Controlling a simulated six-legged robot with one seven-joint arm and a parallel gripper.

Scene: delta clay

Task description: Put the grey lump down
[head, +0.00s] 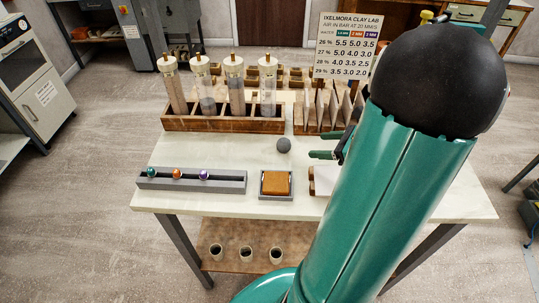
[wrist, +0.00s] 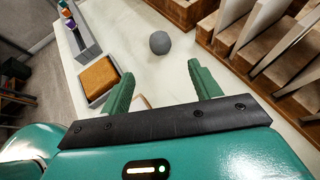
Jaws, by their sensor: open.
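The grey lump (head: 284,145) is a small dark ball resting on the pale tabletop (head: 210,158), just in front of the racks. In the wrist view the grey lump (wrist: 160,42) sits beyond my fingertips, clear of both. My gripper (head: 322,145) is open and empty, to the right of the lump in the head view. In the wrist view the green fingers of my gripper (wrist: 160,80) are spread wide with bare table between them. My arm hides the right part of the table in the head view.
A wooden rack (head: 222,124) with several clear tubes stands behind the lump. A slotted wooden rack (head: 320,108) stands behind my gripper.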

